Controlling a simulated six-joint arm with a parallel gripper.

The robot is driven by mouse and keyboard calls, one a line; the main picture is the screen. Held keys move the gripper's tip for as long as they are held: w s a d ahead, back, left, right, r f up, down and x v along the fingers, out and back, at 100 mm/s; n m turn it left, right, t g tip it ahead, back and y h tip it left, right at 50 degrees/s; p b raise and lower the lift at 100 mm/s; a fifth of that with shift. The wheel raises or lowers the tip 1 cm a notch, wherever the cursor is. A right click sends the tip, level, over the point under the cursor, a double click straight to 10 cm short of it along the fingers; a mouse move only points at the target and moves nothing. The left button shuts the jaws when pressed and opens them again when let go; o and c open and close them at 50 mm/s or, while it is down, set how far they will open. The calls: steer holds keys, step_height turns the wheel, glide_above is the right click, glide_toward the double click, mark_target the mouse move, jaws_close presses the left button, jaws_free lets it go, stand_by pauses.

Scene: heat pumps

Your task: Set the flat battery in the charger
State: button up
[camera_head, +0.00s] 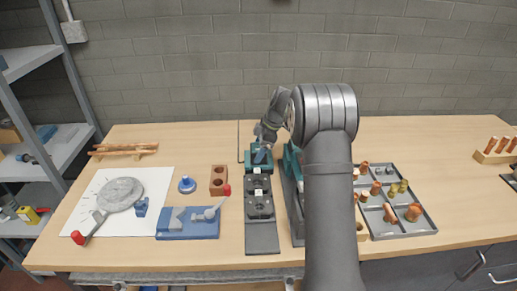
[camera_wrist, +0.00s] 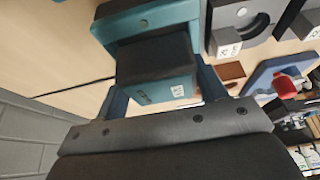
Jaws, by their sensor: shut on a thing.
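My gripper (camera_wrist: 162,95) is shut on a battery (camera_wrist: 158,66), a teal and black block with a small white label, held between the two fingers in the wrist view. Right beyond it is a teal housing (camera_wrist: 140,20); I cannot tell whether the battery is seated in it or only against it. In the head view my gripper (camera_head: 263,143) is over a teal unit (camera_head: 259,166) at the far end of a dark board (camera_head: 262,238). Dark holders (camera_head: 259,207) with white labels stand on that board, nearer me. My arm hides part of the area to the right.
Another teal unit (camera_head: 290,160) stands just right, partly behind my arm. A blue fixture (camera_head: 188,224) with a red-knobbed lever, a brown block (camera_head: 218,180) and a white sheet (camera_head: 78,212) lie left. A sorting tray (camera_head: 418,228) with copper fittings is right. The brick wall is close behind.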

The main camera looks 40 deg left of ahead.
steer(key=shift+f, duration=0.3)
steer(key=o, duration=1.3)
steer(key=v, duration=1.7)
steer(key=shift+w+r, duration=0.1)
steer(key=shift+r, duration=0.1)
steer(key=shift+f, duration=0.1)
steer(key=x, duration=1.7)
steer(key=shift+f, duration=0.15)
steer(key=shift+r, duration=0.2)
